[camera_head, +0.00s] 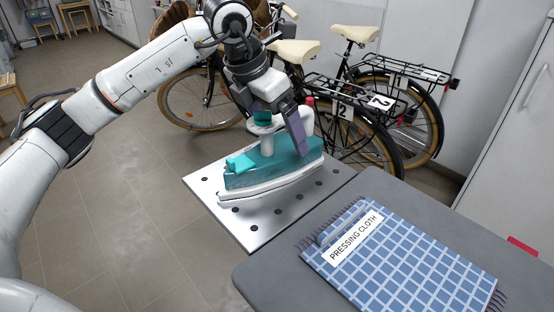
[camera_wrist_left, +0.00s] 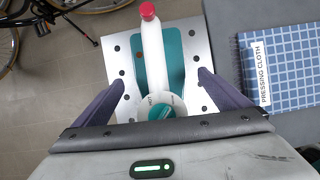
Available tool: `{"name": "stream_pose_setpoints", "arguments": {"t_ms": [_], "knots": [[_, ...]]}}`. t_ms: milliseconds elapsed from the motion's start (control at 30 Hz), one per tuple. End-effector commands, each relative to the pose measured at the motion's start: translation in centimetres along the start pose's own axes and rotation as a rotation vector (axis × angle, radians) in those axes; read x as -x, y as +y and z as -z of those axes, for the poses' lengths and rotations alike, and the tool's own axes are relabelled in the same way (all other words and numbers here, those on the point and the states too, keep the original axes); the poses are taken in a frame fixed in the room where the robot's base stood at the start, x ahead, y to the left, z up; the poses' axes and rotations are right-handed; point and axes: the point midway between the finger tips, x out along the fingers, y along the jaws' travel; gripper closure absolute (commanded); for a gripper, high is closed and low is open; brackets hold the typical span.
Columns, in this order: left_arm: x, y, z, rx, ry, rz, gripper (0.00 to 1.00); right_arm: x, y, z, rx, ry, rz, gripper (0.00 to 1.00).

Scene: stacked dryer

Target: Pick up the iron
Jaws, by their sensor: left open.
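A teal and white iron (camera_head: 270,168) sits on a perforated metal plate (camera_head: 243,225) in the middle of the head view. Its white handle with a red end shows in the left wrist view (camera_wrist_left: 154,50), above a teal body and a dial. My left gripper (camera_head: 275,120) is above the iron, pointing down, with one purple finger in front of the handle. In the left wrist view my left gripper (camera_wrist_left: 156,82) is open, its fingers apart on either side of the handle, with visible gaps. My right gripper is not in view.
A blue checked pressing cloth (camera_head: 400,260) lies on the grey board (camera_head: 265,278) right of the plate. Bicycles (camera_head: 385,105) stand close behind the iron. A pale cabinet (camera_head: 510,150) is at the right. The tiled floor (camera_head: 110,200) to the left is clear.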

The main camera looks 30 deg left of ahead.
Motion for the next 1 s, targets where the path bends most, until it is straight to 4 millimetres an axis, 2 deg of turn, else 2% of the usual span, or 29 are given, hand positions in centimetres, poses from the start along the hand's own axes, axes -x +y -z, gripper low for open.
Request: {"name": "stream_pose_setpoints", "arguments": {"t_ms": [100, 200, 467, 800, 833, 1000], "knots": [[-1.9, 0.0, -0.1, 0.0, 0.003, 0.002, 0.04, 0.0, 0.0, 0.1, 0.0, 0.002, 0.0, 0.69], [-2.8, 0.0, -0.1, 0.001, 0.002, 0.001, 0.04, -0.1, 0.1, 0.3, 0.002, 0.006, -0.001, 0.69], [-3.0, 0.0, -0.1, 0.0, 0.0, 0.001, 0.04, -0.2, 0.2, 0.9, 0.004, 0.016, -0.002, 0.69], [-3.0, 0.0, -0.1, 0.0, 0.0, 0.001, 0.6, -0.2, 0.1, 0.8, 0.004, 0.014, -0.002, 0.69], [-2.5, 0.0, -0.6, 0.0, -0.015, 0.0, 0.62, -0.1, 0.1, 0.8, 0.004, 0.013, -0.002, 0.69], [-2.5, 0.0, -0.6, 0.0, -0.015, 0.0, 0.62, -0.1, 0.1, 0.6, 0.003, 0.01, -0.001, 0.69]]}}
